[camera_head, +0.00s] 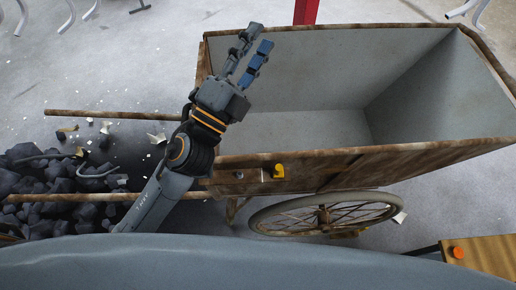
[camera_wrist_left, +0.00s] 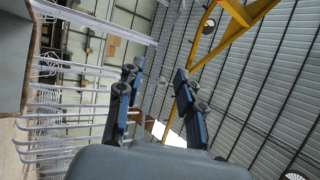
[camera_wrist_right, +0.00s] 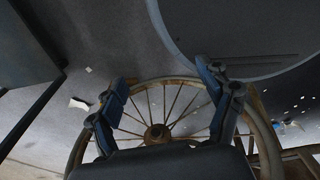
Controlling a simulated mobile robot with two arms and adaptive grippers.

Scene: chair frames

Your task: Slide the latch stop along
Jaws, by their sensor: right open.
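My left gripper (camera_head: 255,46) is raised over the cart's left end, well above and apart from the yellow piece. Its fingers are open and empty, and they also show apart in the left wrist view (camera_wrist_left: 155,95). My right gripper (camera_wrist_right: 165,85) shows only in the right wrist view, open and empty, with the spoked wheel behind it. The latch stop is not visible there.
The cart's tub is empty. Its spoked wheel (camera_head: 324,215) stands below the front side. Dark lumps (camera_head: 60,180) and pale scraps lie on the floor at left by the cart's shafts. A wooden surface with an orange knob (camera_head: 457,253) is at lower right.

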